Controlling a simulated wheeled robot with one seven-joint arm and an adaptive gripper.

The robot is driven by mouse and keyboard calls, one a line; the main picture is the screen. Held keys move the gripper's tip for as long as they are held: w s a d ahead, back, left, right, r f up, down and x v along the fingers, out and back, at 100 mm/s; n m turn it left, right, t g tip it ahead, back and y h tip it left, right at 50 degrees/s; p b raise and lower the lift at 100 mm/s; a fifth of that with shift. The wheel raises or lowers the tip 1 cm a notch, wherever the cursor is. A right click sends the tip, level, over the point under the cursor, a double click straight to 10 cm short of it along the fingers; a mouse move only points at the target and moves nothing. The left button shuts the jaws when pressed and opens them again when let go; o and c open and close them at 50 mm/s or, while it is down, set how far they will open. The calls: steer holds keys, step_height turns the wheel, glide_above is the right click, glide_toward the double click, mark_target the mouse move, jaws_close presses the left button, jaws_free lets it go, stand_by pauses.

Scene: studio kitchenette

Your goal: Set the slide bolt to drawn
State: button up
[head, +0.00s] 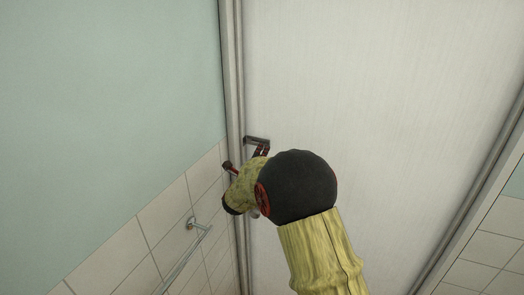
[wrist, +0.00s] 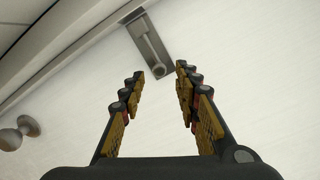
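The slide bolt (wrist: 148,44) shows in the wrist view as a grey metal plate with a rod and a round knob, mounted on the white door near its frame. It lies beyond my fingertips, roughly between them and slightly toward the left finger. My gripper (wrist: 160,70) is open and empty, with a clear gap between its fingers and the bolt. In the head view my gripper (head: 241,154) is at the door's left edge. My own wrist covers part of that area, and I cannot clearly make out the bolt there.
The white door (head: 390,90) fills the head view's right half, with a grey frame (head: 233,70) along its left edge. A metal rail (head: 187,258) is on the tiled wall at lower left. A round door knob (wrist: 18,133) shows in the wrist view.

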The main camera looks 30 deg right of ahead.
steer(key=v, duration=0.8)
steer(key=shift+a, duration=0.1)
steer(key=s+a+r+n+t+y+b, duration=0.1)
steer(key=s+a+r+n+y+b, duration=0.15)
steer(key=a+n+y, duration=0.7)
steer(key=s+a+f+n+g+y+b, duration=0.1)
steer(key=s+a+n+g+y+b, duration=0.15)
steer(key=s+a+n, duration=0.65)
steer(key=s+f+n+g+b, duration=0.2)
steer(key=s+f+n, duration=0.3)
steer(key=s, duration=0.9)
steer(key=s+d+f+n+g+b, duration=0.1)
steer(key=s+f+n+g, duration=0.3)
steer(key=s+n, duration=0.4)
steer(key=s+f+b, duration=0.1)
steer(key=s, duration=0.5)
steer(key=shift+s, duration=0.3)
steer(key=shift+n, duration=0.25)
